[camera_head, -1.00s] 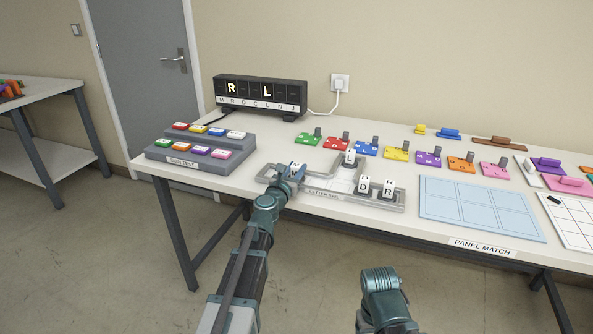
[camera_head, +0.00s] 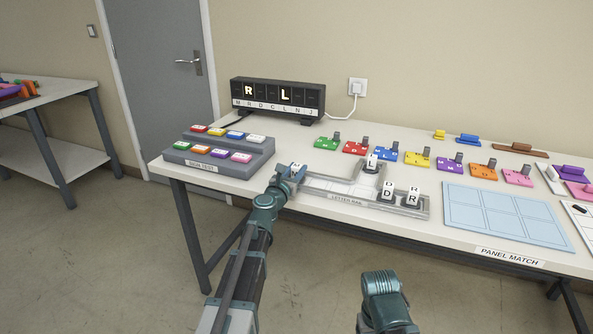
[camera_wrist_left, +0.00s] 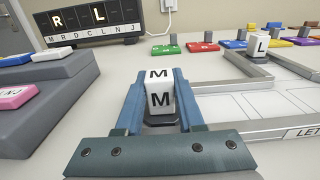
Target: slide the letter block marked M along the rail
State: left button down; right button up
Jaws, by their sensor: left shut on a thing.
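The white letter block M (camera_wrist_left: 160,94) stands upright between the fingers of my left gripper (camera_wrist_left: 158,100), which is shut on it. In the head view my left gripper (camera_head: 290,174) is at the left end of the grey letter rail (camera_head: 350,203), and mostly hides the block. The L block (camera_head: 371,163) stands at the rail's back branch. The D block (camera_head: 387,191) and R block (camera_head: 412,197) stand at its right end. My right arm shows at the bottom, but its fingertips are out of the picture.
A lit display (camera_head: 278,97) shows R and L behind the rail. A grey stepped button stand (camera_head: 215,165) is close on the left. Several coloured letter tiles (camera_head: 418,160) lie behind the rail. A light blue panel (camera_head: 508,215) lies to the right.

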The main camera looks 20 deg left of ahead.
pick_arm(q)
jog(key=shift+c, duration=2.2)
grip_release()
jog(key=shift+s, duration=0.1)
jog(key=s+a, duration=0.1)
jog(key=s, duration=1.2)
jog(key=shift+s+a, duration=0.25)
